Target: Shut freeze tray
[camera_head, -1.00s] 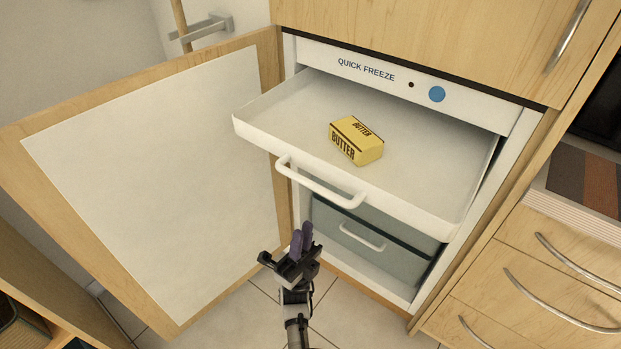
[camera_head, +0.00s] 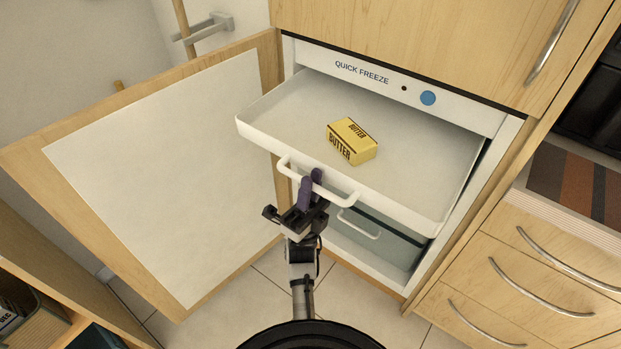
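The white freeze tray (camera_head: 262,126) is pulled out of the freezer compartment and holds a yellow butter pack (camera_head: 351,142). Its white bar handle (camera_head: 338,198) runs along the front. My gripper (camera_head: 311,178) has two purple fingers, close together, and they overlap the left half of the handle in the picture. I cannot tell whether they touch the handle or whether any gap is left between them. The fingers hide a short part of the handle.
The wooden freezer door (camera_head: 160,165) stands open on the left. A grey lower drawer (camera_head: 385,240) with its own handle sits under the tray. Wooden drawers (camera_head: 500,290) stand at the right, and an open shelf (camera_head: 60,300) at the lower left. Tiled floor shows between.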

